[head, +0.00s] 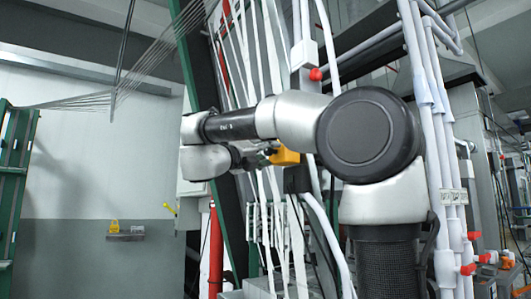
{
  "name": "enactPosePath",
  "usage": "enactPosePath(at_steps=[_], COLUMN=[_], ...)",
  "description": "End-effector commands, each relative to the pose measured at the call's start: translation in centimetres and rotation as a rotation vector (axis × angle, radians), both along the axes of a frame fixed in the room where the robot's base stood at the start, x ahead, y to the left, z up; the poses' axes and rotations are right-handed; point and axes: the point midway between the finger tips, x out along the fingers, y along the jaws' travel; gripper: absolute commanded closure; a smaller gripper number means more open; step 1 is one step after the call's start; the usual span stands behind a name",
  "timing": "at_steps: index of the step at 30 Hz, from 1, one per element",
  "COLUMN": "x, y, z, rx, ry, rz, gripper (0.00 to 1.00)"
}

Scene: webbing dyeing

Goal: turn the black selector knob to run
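I cannot make out the black selector knob in the head view. A pale cabinet or box edge (188,211) shows below my arm's left bend, but no knob can be seen on it. My arm crosses the middle of the picture and hides what lies behind it. I cannot pick out my gripper's fingers. A dark shape below the orange-yellow block (286,156) is too small and too covered to identify.
White webbing strips and pipes (433,130) run close around my arm. A green frame (15,170) stands at the far left. Red-handled valves (468,268) are at lower right. A yellow item (114,226) is on the left wall. Open space lies before that wall.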

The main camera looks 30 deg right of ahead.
Motion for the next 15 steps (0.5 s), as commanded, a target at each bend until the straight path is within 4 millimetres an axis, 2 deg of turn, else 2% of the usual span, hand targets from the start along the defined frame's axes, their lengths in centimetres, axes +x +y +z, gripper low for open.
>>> enactPosePath(at_steps=[8,11,15], x=[-0.1,-0.4,-1.3], y=[0.4,1.6,4.4], z=[-0.1,-0.4,-1.2], rx=[0.0,-0.001,-0.002], ry=[-0.001,0.001,0.0], rz=[0.001,0.003,0.006], gripper=[0.49,0.49,0.49])
